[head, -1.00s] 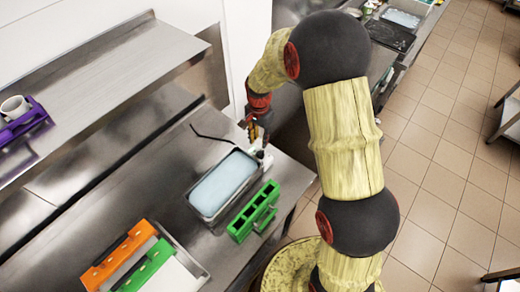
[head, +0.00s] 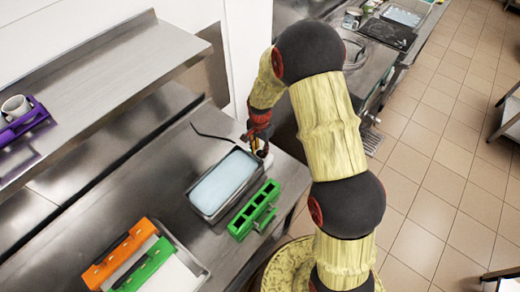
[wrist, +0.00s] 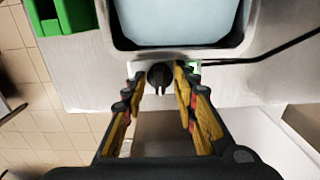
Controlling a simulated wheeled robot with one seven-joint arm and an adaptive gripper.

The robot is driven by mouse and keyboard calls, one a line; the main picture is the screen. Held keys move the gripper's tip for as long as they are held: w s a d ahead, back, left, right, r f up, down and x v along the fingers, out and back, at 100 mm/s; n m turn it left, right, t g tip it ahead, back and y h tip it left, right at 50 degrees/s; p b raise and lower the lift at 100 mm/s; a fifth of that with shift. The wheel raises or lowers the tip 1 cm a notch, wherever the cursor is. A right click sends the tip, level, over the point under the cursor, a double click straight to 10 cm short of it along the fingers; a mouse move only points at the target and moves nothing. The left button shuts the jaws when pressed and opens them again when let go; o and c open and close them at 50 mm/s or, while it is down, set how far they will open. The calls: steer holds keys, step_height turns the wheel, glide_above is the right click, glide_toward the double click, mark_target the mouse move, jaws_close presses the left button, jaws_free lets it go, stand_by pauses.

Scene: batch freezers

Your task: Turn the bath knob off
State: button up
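The bath (head: 212,205) is a metal tub of pale blue liquid on the steel counter; its edge also shows at the top of the wrist view (wrist: 180,44). The bath knob (wrist: 160,76) is a small dark round knob on the end of the bath facing my gripper. My gripper (wrist: 160,84) is open, with its yellow and black fingers on either side of the knob. I cannot tell whether the fingers touch it. In the head view my gripper (head: 257,147) is at the bath's far right end, and the knob is mostly hidden there.
A green rack (head: 254,209) stands close along the bath's right side. A black cord (head: 208,133) runs from the bath's far end. An orange holder (head: 119,256) and a green holder (head: 146,266) lie at the near left. A steel shelf (head: 110,85) overhangs the counter's back.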

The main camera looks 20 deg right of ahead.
steer(key=shift+c, duration=1.2)
jaws_close()
steer(key=shift+n, duration=0.4)
steer(key=n+b, duration=0.1)
steer(key=n, duration=0.2)
steer(key=n+b, duration=0.1)
steer(key=n, duration=0.2)
steer(key=shift+d+n, duration=0.1)
steer(key=shift+n, duration=0.2)
steer(key=n+b, duration=0.1)
steer(key=n, duration=0.4)
steer(key=n+b, duration=0.1)
steer(key=n, duration=0.4)
steer(key=shift+d, duration=0.15)
steer(key=shift+n, duration=0.4)
